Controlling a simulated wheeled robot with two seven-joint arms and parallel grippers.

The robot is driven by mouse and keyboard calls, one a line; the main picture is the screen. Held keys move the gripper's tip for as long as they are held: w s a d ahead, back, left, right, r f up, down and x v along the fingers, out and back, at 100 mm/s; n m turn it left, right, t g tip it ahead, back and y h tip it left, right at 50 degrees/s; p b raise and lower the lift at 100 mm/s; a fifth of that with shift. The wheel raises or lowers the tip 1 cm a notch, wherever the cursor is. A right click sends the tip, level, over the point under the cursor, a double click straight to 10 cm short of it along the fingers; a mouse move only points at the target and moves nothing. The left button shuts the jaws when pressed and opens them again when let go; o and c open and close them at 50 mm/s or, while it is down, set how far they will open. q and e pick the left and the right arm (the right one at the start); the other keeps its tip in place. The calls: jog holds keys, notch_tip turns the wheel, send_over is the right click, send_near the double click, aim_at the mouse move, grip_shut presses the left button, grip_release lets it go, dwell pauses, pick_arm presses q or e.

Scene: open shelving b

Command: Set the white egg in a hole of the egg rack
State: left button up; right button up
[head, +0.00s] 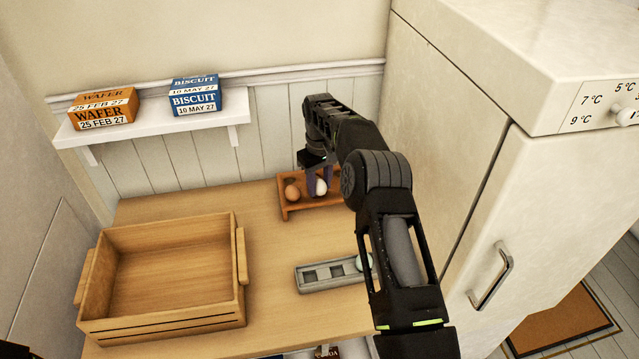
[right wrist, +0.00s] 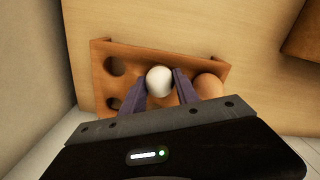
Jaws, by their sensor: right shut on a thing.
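The white egg (head: 320,187) is held between the purple-grey fingers of my right gripper (head: 319,184), at the egg rack (head: 284,208). In the right wrist view, the white egg (right wrist: 159,80) sits between the two fingertips of the gripper (right wrist: 160,88), over the brown wooden rack (right wrist: 135,62). Two empty round holes show in the rack left of the egg. A brown egg (right wrist: 208,87) stands in the rack to the right. I cannot tell whether the white egg's underside is inside a hole. My left gripper is out of view.
A wooden crate (head: 160,318) stands left. A wall shelf (head: 150,127) holds wafer and biscuit boxes. A fridge (head: 470,150) borders the right.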

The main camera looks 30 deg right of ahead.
aim_at(319, 180)
jog(key=shift+f, duration=0.4)
jog(key=o, duration=0.9)
jog(key=shift+c, duration=0.2)
jog(key=shift+r, duration=0.15)
notch_tip(319, 180, up, 5)
jog(key=shift+r+b, duration=0.2)
jog(key=shift+b, duration=0.6)
jog(key=shift+r+p, duration=0.65)
jog(key=shift+r, duration=0.5)
